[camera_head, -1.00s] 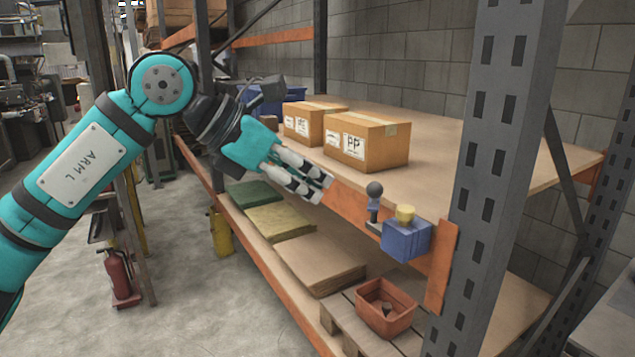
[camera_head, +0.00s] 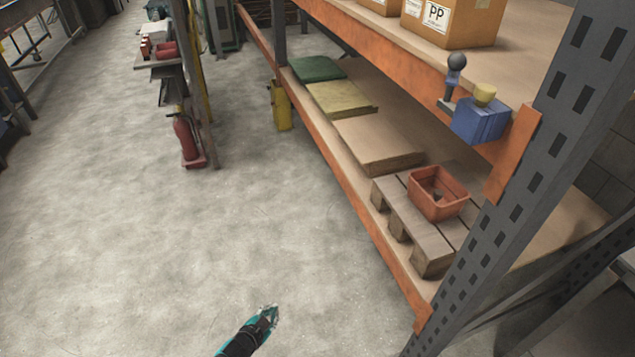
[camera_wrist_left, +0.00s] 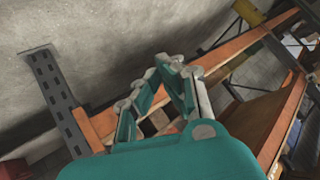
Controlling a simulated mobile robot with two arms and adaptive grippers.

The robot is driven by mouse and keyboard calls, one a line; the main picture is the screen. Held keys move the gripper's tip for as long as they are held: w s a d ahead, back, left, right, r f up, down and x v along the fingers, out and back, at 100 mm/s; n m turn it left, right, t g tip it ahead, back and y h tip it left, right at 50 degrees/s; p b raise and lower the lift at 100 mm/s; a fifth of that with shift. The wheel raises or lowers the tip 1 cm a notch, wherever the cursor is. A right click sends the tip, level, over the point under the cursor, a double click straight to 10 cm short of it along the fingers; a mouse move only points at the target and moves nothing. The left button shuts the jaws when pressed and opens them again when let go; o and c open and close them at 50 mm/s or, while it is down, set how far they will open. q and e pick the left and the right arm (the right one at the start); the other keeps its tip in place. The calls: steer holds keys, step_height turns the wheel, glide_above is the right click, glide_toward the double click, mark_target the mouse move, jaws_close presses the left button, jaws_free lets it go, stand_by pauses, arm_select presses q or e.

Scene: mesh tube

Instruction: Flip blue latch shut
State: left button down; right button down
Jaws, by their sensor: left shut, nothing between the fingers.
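The blue latch block (camera_head: 480,122) is fixed to the orange shelf beam in the head view, right of centre. A yellow knob (camera_head: 485,95) sits on its top. A grey lever with a dark ball end (camera_head: 456,64) stands upright just left of the block. My left gripper (camera_head: 270,312) is low at the bottom of the head view, over the floor, far from the latch and touching nothing visible. It is shut and empty. Its teal and grey fingers also show in the left wrist view (camera_wrist_left: 155,85). My right gripper is not in view.
Cardboard boxes (camera_head: 455,22) stand on the upper shelf. An orange bin (camera_head: 438,193) sits on a pallet (camera_head: 410,222) on the lower shelf. A grey perforated post (camera_head: 560,110) rises right of the latch.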

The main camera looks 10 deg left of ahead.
arm_select(q)
steer(key=s+a+f+n+g+y, duration=0.1)
steer(key=s+f, duration=0.4)
steer(key=s, duration=0.9)
steer(key=s+a+f+n+g, duration=0.2)
steer(key=s+f+g, duration=0.3)
steer(key=s, duration=0.9)
steer(key=s+a+f+n+g+y, duration=0.1)
steer(key=s+f, duration=0.5)
steer(key=s, duration=0.8)
steer(key=shift+a+f+n+g+y, duration=0.3)
steer(key=shift+a+f+n+g, duration=0.15)
steer(key=shift+n+g, duration=0.7)
steer(key=shift+a+r, duration=0.1)
steer(key=shift+a, duration=0.05)
